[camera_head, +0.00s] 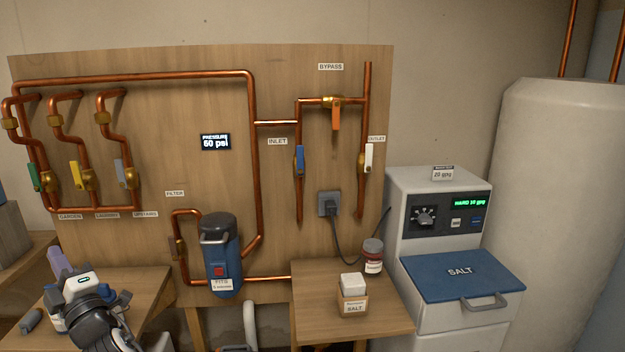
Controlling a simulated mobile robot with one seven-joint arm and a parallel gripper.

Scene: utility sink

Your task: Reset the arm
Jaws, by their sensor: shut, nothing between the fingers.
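My gripper (82,288) is at the lower left, over the small wooden table. Its white and dark housing with a green light faces me, and the rest of my arm enters from the bottom edge. It is shut and holds nothing. Its fingertips are hard to make out behind the housing. It is well apart from the pipe board.
A purple item (58,261) and a dark grey piece (31,320) are close to my gripper. The pipe board (200,180) with valves and a blue filter (222,262) stands behind. A salt box (353,303) and jar (373,256) occupy the right table, beside the softener (440,230).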

